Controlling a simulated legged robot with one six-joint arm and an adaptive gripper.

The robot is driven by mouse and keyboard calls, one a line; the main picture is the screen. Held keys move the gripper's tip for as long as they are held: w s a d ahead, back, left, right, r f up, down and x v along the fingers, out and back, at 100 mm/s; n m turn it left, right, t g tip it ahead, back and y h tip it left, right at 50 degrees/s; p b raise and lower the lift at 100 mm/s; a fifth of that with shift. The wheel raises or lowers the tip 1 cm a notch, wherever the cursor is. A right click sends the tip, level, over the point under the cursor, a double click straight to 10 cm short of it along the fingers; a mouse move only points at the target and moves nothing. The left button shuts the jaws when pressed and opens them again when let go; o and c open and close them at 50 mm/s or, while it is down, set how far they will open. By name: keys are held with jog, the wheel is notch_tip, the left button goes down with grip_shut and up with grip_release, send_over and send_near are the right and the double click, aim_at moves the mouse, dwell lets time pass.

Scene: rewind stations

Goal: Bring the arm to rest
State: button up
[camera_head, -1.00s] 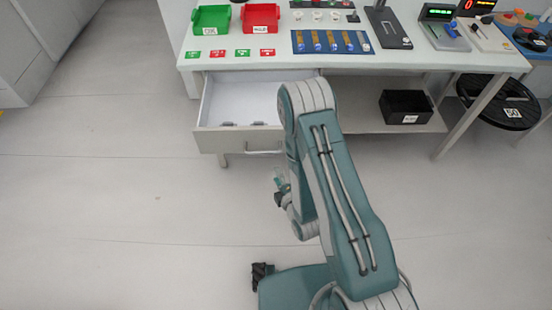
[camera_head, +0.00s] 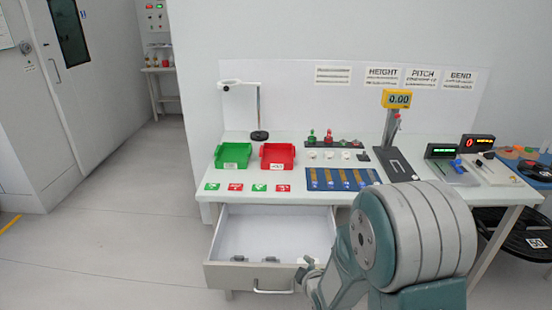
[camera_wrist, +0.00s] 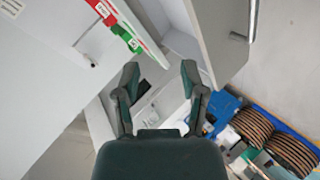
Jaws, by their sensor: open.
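My gripper (camera_wrist: 160,82) is open and empty in the wrist view, its two dark green fingers spread apart with nothing between them. The wrist view is tilted and looks past the fingers toward a cabinet and the floor. In the head view my arm's large teal and grey joint fills the lower right, in front of the workbench. A small dark part of my arm's end shows by the drawer's right edge there, but the fingertips cannot be made out.
An open, pulled-out drawer (camera_head: 232,275) with small dark pieces inside juts from the white workbench (camera_head: 210,172). On the bench are a green bin (camera_head: 233,154), a red bin (camera_head: 277,155), a blue mat (camera_head: 317,186) and a gauge stand (camera_head: 397,100). Open floor lies left.

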jog(key=s+d+r+m+g+h, duration=0.1)
jog(key=s+d+r+m+g, duration=0.2)
jog(key=r, duration=0.4)
jog(key=s+d+r+m+h, duration=0.1)
jog(key=s+d+r+m, duration=0.1)
jog(key=s+r+m, duration=0.45)
jog(key=s+d+r+m+g, duration=0.1)
jog(key=s+r, duration=0.3)
jog(key=s, duration=0.4)
jog(key=s+d+r+m+g, duration=0.1)
jog(key=s+r+m+g, duration=0.1)
jog(key=s, duration=0.6)
notch_tip(320, 180, up, 3)
jog(key=shift+s+d+f+m, duration=0.2)
jog(key=shift+d+m, duration=0.15)
jog(key=shift+m, duration=0.4)
jog(key=shift+w, duration=0.2)
